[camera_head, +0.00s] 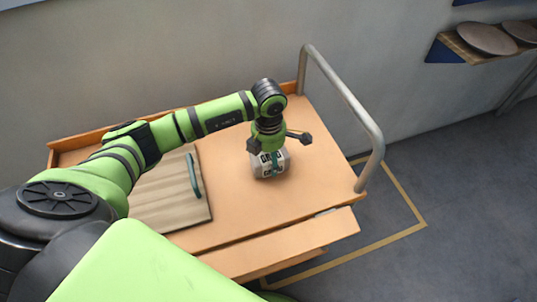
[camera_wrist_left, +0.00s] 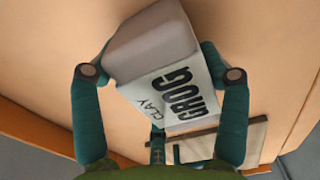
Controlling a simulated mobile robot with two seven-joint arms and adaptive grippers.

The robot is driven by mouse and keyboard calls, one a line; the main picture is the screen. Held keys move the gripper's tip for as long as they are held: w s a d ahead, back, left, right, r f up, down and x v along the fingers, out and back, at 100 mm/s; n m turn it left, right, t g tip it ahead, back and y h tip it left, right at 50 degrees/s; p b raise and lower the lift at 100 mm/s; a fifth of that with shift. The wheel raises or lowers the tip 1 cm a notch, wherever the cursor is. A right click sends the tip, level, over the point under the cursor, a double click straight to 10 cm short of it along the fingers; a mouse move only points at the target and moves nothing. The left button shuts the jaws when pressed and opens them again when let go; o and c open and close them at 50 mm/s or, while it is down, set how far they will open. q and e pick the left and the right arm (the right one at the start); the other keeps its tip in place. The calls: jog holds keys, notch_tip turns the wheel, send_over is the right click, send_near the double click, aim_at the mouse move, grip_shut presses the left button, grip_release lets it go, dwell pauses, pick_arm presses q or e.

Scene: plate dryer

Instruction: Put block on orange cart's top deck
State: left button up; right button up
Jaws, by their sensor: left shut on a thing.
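The block, a pale grey-white pack marked "GROG CLAY" (camera_head: 266,168), is over the right part of the orange cart's top deck (camera_head: 305,200). My left gripper (camera_head: 270,158) points down from above and is shut on it. In the left wrist view the block (camera_wrist_left: 165,65) sits tilted in the picture between the dark green fingers of the left gripper (camera_wrist_left: 163,75). The deck surface (camera_wrist_left: 262,55) shows behind it. The block is low over the deck; I cannot tell whether its underside touches. My right gripper is out of view.
A wooden board (camera_head: 165,205) with a green handle (camera_head: 193,176) lies on the deck to the left. A grey rail (camera_head: 345,95) rises at the cart's right end. A wall stands behind. A shelf (camera_head: 465,50) with plates (camera_head: 487,38) is at upper right.

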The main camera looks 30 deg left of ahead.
pick_arm(q)
jog(key=shift+w, duration=0.1)
jog(key=shift+f, duration=0.15)
jog(key=o, duration=1.7)
jog(key=shift+r, duration=0.25)
notch_tip(320, 180, up, 10)
jog(key=shift+r+b, duration=0.25)
jog(key=shift+b, duration=0.7)
jog(key=shift+r, duration=0.6)
